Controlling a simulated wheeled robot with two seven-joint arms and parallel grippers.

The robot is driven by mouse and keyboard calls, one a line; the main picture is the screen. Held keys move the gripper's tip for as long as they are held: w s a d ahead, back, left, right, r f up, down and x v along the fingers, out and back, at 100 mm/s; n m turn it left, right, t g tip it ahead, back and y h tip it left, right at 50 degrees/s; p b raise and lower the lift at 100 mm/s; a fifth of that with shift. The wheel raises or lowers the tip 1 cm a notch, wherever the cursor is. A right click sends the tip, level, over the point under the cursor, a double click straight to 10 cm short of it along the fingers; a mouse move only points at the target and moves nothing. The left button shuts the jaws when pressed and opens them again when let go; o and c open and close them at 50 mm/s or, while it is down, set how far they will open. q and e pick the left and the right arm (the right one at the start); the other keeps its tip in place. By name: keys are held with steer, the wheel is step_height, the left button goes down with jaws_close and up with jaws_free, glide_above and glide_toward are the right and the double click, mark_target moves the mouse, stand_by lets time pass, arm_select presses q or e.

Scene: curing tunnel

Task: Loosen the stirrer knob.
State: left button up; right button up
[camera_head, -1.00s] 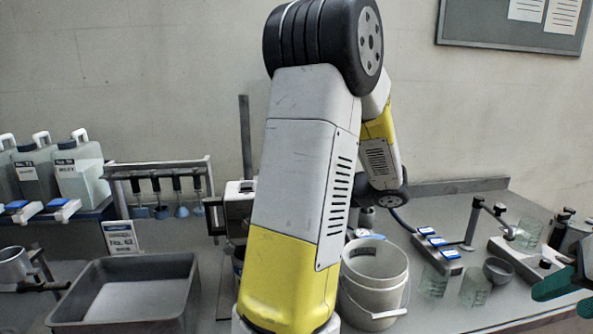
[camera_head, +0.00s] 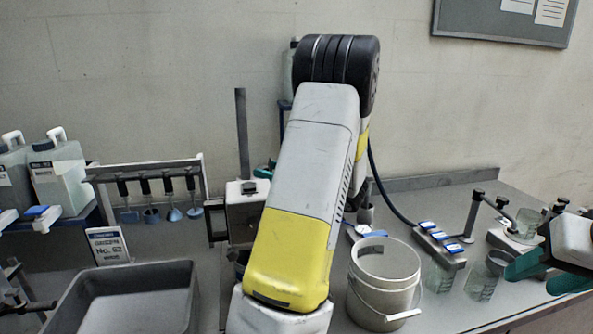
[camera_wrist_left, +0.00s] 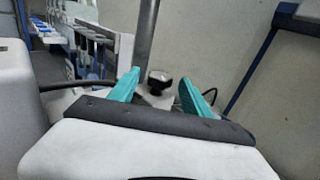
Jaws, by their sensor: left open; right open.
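The stirrer's white box (camera_head: 243,210) stands beside a vertical grey post (camera_head: 242,130), partly behind my left arm in the head view. A dark knob (camera_head: 250,187) sits on it; in the left wrist view the round black knob (camera_wrist_left: 158,82) shows beyond my left gripper (camera_wrist_left: 160,76). That gripper's two teal fingers are spread, with the knob seen between them and clear of both. In the head view only a bit of teal finger (camera_head: 264,169) shows behind my arm. My right gripper (camera_head: 530,281) is open and empty at the right edge, near the glass beakers.
A white bucket (camera_head: 382,265) stands right of my left arm. A grey tray (camera_head: 135,266) lies at front left, below a rack (camera_head: 150,172) of hanging tools. A blue-buttoned strip (camera_head: 440,246) and several beakers (camera_head: 482,281) occupy the right side.

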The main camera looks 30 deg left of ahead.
arm_select(q)
steer(key=shift+a, duration=0.35)
jaws_close()
